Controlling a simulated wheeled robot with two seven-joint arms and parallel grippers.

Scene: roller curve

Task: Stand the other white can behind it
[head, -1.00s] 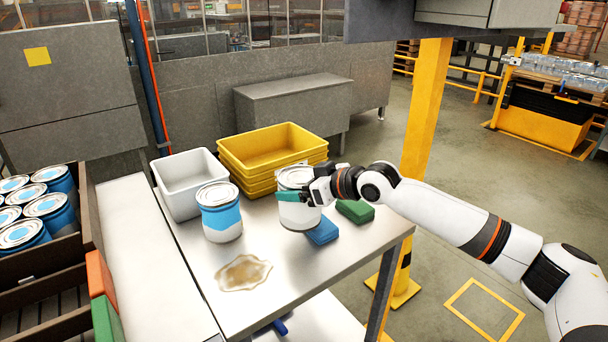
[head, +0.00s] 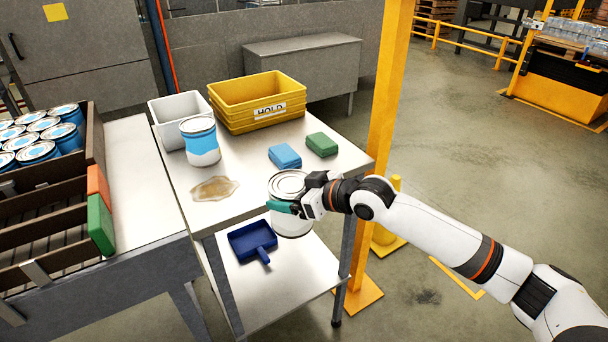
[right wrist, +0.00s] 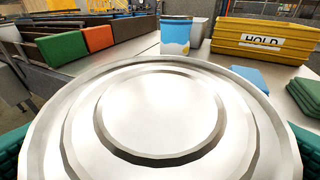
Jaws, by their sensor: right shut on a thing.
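My right gripper (head: 284,207) is shut on a white can (head: 292,224) with a silver lid, held upright. In the head view it is in the air at the table's near edge, overlapping that edge and the lower shelf. In the right wrist view the can's lid (right wrist: 160,110) fills most of the picture, with a green finger pad at each side. Another can (head: 202,143), white with a blue band, stands upright on the steel table (head: 240,165), in front of the white bin; it also shows in the right wrist view (right wrist: 176,36). My left gripper is not in view.
A brown spill (head: 214,188) lies in front of the standing can. A white bin (head: 168,110), yellow HOLD crates (head: 258,100), a blue cloth stack (head: 285,156) and a green one (head: 322,144) take up the table. A blue dustpan (head: 252,238) lies on the lower shelf. A yellow post (head: 388,90) stands close right.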

